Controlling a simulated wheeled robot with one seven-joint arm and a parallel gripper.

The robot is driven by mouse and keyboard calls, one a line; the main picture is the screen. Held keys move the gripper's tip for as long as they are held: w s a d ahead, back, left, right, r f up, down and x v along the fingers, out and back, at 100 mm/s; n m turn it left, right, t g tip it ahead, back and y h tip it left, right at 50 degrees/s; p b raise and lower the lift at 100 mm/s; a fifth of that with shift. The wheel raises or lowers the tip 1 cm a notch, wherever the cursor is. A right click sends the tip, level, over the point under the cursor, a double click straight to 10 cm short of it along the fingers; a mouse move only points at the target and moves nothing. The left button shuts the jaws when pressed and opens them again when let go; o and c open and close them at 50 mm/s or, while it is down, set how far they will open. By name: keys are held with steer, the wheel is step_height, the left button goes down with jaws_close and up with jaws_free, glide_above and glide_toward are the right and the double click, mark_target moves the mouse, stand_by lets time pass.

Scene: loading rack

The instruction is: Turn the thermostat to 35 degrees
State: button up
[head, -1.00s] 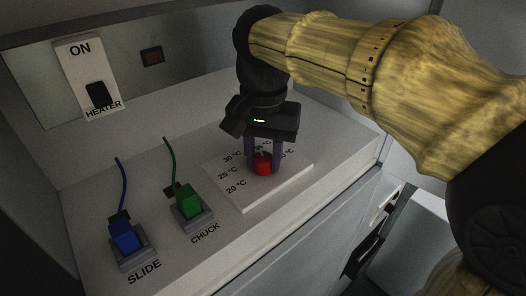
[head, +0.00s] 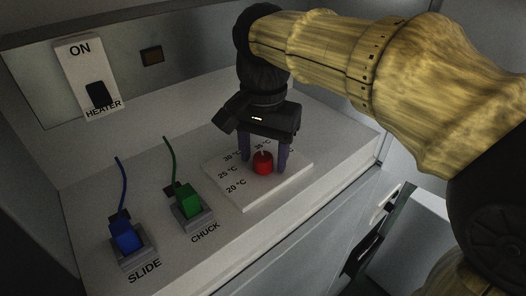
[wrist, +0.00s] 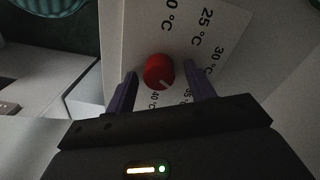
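The thermostat is a red knob (head: 262,163) on a white square plate (head: 246,203) with temperature labels from 20 to 40 °C. In the wrist view the red knob (wrist: 158,70) has a short white mark pointing between the 40 °C and 35 °C labels. My gripper (head: 270,158) is over the plate, pointing down. In the wrist view its two purple fingers (wrist: 161,88) are spread apart, one on each side of the knob, with visible gaps. It holds nothing. In the head view the fingers partly hide the far labels.
A green CHUCK plug (head: 187,203) and a blue SLIDE plug (head: 125,237) sit in grey sockets left of the plate, with cords behind. A HEATER switch panel (head: 82,62) marked ON is on the back wall. The bench surface in front of the plate is clear.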

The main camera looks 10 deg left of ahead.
mark_target(263, 155)
step_height(263, 155, up, 17)
steer(key=p, duration=0.1)
steer(key=shift+r, duration=0.15)
stand_by(0.9)
